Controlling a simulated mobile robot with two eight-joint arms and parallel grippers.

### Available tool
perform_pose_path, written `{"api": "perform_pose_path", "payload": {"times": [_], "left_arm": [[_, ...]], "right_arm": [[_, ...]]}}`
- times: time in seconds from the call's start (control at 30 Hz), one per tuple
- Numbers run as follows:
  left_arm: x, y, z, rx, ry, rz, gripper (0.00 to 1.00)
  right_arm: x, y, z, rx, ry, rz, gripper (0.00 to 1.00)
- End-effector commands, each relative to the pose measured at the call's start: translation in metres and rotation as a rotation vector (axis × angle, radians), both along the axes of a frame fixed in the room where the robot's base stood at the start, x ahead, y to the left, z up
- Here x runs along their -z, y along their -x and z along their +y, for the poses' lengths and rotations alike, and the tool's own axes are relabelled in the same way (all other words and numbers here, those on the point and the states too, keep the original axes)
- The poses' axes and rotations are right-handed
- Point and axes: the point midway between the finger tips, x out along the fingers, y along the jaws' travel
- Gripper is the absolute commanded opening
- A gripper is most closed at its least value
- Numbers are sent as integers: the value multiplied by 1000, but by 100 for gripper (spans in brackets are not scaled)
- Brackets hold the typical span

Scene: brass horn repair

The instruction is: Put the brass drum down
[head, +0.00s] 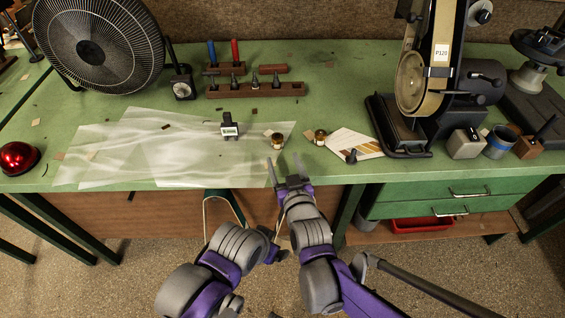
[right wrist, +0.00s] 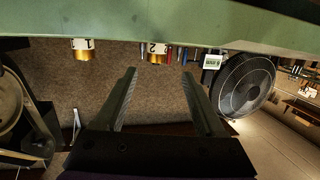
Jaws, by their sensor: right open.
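My right gripper (head: 285,165) is open and empty over the table's front edge, its two fingers spread and pointing toward the back. One brass drum (head: 277,140) stands on the table just beyond the fingertips, apart from them. In the right wrist view, which is upside down, this drum (right wrist: 157,57) has a white label with a 2. A second brass drum (head: 320,136) stands to its right; its label shows a 1 in the right wrist view (right wrist: 82,51). My left arm is low in front of the table; its gripper is mostly hidden beside my right arm.
Clear sheeting (head: 110,155) covers the left front of the green table (head: 340,80). A small black clamp-like item (head: 229,126) stands on it. A striped card (head: 355,144) and a belt sander (head: 437,75) are at right. A fan (head: 98,45) and tool racks (head: 255,90) stand behind.

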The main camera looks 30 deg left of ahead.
Motion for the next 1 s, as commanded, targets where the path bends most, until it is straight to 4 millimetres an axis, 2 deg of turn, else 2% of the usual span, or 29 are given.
{"api": "perform_pose_path", "payload": {"times": [0.37, 0.47, 0.57, 0.67, 0.73, 0.8, 0.87, 0.9, 1.0], "left_arm": [[-1, 0, 0, 0, 0, 0, 89], [-1, 0, 0, 0, 0, 0, 89], [-1, 0, 0, 0, 0, 0, 89], [-1, 0, 0, 0, 0, 0, 89], [-1, 0, 0, 0, 0, 0, 89], [0, 0, 0, 0, 0, 0, 89], [0, 0, 0, 0, 0, 0, 89], [0, 0, 0, 0, 0, 0, 89], [0, 0, 0, 0, 0, 0, 89]], "right_arm": [[-1, 0, -3, 3, 2, 3, 72], [0, -5, -21, 28, 25, 30, 72], [4, -12, -68, 87, 79, 104, 72], [12, -10, -136, 177, 153, 221, 72], [20, 0, -188, 250, 203, 318, 72], [29, 18, -237, 322, 246, 417, 72], [37, 38, -277, 385, 277, 506, 72], [43, 54, -301, 428, 295, 565, 72], [56, 97, -350, 522, 328, 703, 72]]}}
